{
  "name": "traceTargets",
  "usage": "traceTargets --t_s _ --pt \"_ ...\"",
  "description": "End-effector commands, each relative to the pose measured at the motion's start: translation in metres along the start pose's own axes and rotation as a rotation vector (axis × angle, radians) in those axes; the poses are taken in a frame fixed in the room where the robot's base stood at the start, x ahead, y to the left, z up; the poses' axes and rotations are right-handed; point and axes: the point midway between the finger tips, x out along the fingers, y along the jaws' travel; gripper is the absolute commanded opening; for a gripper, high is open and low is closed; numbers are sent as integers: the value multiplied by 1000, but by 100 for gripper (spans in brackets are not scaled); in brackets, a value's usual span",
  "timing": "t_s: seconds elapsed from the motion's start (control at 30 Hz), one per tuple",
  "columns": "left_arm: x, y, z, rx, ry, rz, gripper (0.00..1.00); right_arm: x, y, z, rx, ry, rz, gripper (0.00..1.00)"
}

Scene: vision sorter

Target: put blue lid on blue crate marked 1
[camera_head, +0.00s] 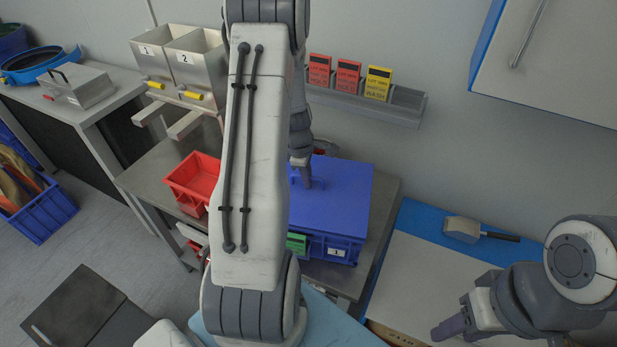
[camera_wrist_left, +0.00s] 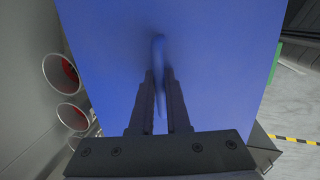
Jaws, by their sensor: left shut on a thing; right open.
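The blue lid (camera_head: 345,195) is a flat plate over the blue crate marked 1 (camera_head: 325,251), on the metal table. Its edges look roughly lined up with the crate; I cannot tell whether it rests on the rim or hangs just above. My left gripper (camera_head: 303,180) is shut on the lid's upright handle (camera_wrist_left: 158,48), seen between its fingers in the left wrist view. My left arm hides the lid's and crate's left part. My right gripper (camera_head: 500,334) is open and empty at the lower right, partly cut off by the picture's edge.
A red bin (camera_head: 193,181) stands left of the crate, partly behind my arm. A green piece (camera_head: 296,242) shows at the crate's front. Two bins marked 1 and 2 (camera_head: 180,60) and a card rack (camera_head: 365,105) are behind.

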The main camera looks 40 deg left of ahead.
Motion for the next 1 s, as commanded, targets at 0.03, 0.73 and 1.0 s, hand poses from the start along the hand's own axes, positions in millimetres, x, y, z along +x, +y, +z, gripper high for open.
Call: traceTargets --t_s 0.03,0.73,1.0 --pt "0 0 0 0 0 1 0 0 0 0 0 0 0 46" --pt "8 -1 -1 1 0 1 0 4 0 0 0 0 0 46" --pt "8 -1 -1 0 0 1 49 4 0 0 0 0 0 46"
